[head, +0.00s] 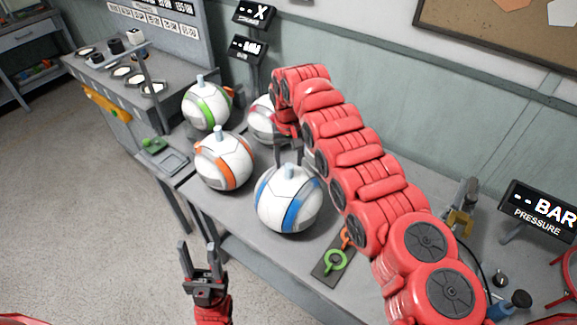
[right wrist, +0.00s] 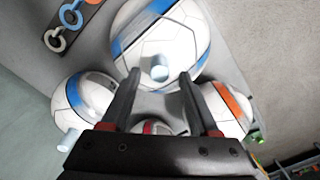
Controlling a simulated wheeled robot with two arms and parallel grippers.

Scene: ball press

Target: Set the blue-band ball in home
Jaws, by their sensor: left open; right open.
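The blue-band ball (head: 288,205) is white with blue panels and a pale peg on top; it rests on the grey table. My right gripper (head: 289,158) is open just above and behind it. In the right wrist view the ball (right wrist: 190,35) lies ahead of the open fingers (right wrist: 160,85), and its peg (right wrist: 160,73) shows between the tips. I cannot tell if they touch it. A second ball with a blue band (right wrist: 85,98) shows at the left there. My left gripper (head: 202,258) is open and empty in front of the table. No place marked home is legible.
An orange-band ball (head: 224,165), a green-band ball (head: 205,108) and a pink-marked ball (head: 262,122) stand close by on the table. A small grey tray (head: 172,162) is at the left end. A plate with green and orange rings (head: 333,262) lies near the front edge.

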